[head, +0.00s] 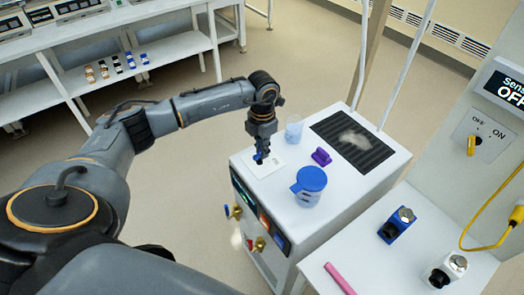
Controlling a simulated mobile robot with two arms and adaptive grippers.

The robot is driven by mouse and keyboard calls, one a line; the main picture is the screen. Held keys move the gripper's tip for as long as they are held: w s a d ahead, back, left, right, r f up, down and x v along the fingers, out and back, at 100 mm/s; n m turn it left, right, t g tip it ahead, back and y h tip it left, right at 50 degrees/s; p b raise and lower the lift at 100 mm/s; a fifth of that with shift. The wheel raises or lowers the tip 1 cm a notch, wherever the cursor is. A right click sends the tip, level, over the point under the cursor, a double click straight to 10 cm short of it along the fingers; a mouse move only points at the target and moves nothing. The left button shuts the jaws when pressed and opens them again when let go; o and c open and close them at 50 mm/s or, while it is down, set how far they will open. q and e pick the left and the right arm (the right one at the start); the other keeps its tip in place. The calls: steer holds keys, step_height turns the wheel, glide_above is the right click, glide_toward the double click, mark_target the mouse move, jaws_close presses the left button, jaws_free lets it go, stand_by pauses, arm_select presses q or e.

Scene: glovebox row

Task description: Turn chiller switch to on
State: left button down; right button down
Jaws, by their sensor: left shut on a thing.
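The chiller is a white box (330,218) with a dark slatted vent (352,138) on top. A pale plate (264,166) lies on its top near the left edge, with a small blue switch (258,158) on it. My left gripper (261,151) points down over this plate and is shut on the blue switch. The fingers hide part of the switch, and its position and the plate's markings are too small to read. My right gripper is not in view.
On the chiller top stand a blue-lidded container (309,185), a purple piece (320,156) and a clear beaker (293,130), close to my gripper. At right are a yellow switch (471,146) marked OFF and ON, a "Sensor OFF" display (506,88) and a white table (375,268).

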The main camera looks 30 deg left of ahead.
arm_select(q)
steer(key=shift+r, duration=0.1)
stand_by(0.4)
steer(key=c, duration=1.4)
jaws_free()
step_height(320, 180, up, 12)
